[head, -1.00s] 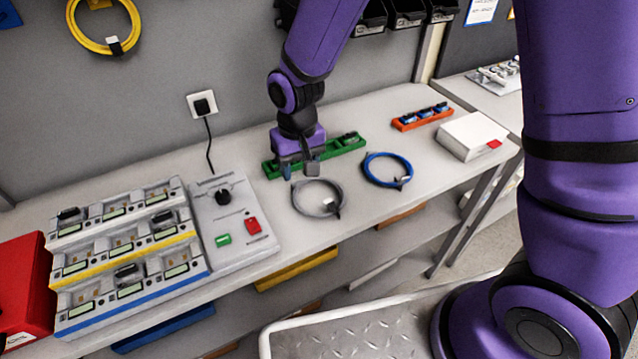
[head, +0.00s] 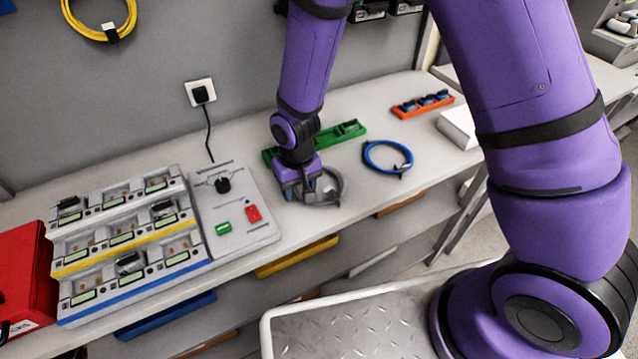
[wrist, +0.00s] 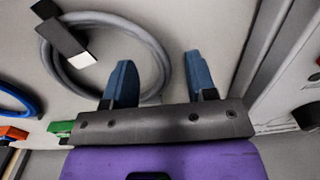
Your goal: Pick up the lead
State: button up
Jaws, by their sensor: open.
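A grey coiled lead (head: 342,186) lies on the white bench, with a black plug and a white tag that show in the wrist view, where its loop (wrist: 130,27) fills the upper left. My gripper (head: 301,192) is low over the left side of this coil and hides part of it. In the wrist view my gripper (wrist: 161,78) has its two blue fingertips apart, with the coil's edge showing between them. I cannot tell whether the fingers touch it. A blue coiled lead (head: 388,157) lies to the right on the bench.
A green tray (head: 349,131) lies behind my gripper, and an orange tray (head: 422,104) is further right. A grey control panel (head: 235,215) stands close to the left, beside a rack of modules (head: 125,242). A white box (head: 458,128) is at the right.

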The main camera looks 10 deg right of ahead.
jog(key=shift+f, duration=0.35)
grip_shut()
